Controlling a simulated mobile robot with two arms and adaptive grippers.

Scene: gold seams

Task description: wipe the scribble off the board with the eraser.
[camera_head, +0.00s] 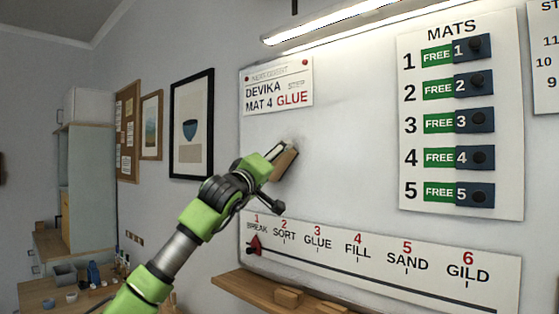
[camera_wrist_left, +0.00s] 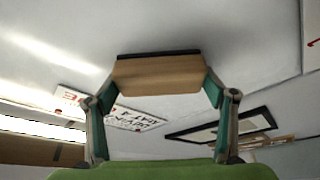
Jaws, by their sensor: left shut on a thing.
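The white board (camera_head: 350,160) fills the wall on the right in the head view. My left gripper (camera_head: 279,155) is at the board's left part, below the name card, and is shut on the eraser (camera_head: 286,164). The eraser is a wooden block with a dark pad; in the left wrist view the eraser (camera_wrist_left: 158,77) sits between both fingers, pad side toward the board. It is at or very close to the board surface; I cannot tell if it touches. No clear scribble shows; only a faint pale smudge is near the fingertips, and the gripper hides part of the board there.
A name card (camera_head: 278,86) hangs above the gripper. A mats chart (camera_head: 462,120) is at the right and a numbered step strip (camera_head: 380,262) below. A wooden ledge (camera_head: 250,284) holds small blocks (camera_head: 288,297). A framed bowl picture (camera_head: 191,125) hangs left of the board.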

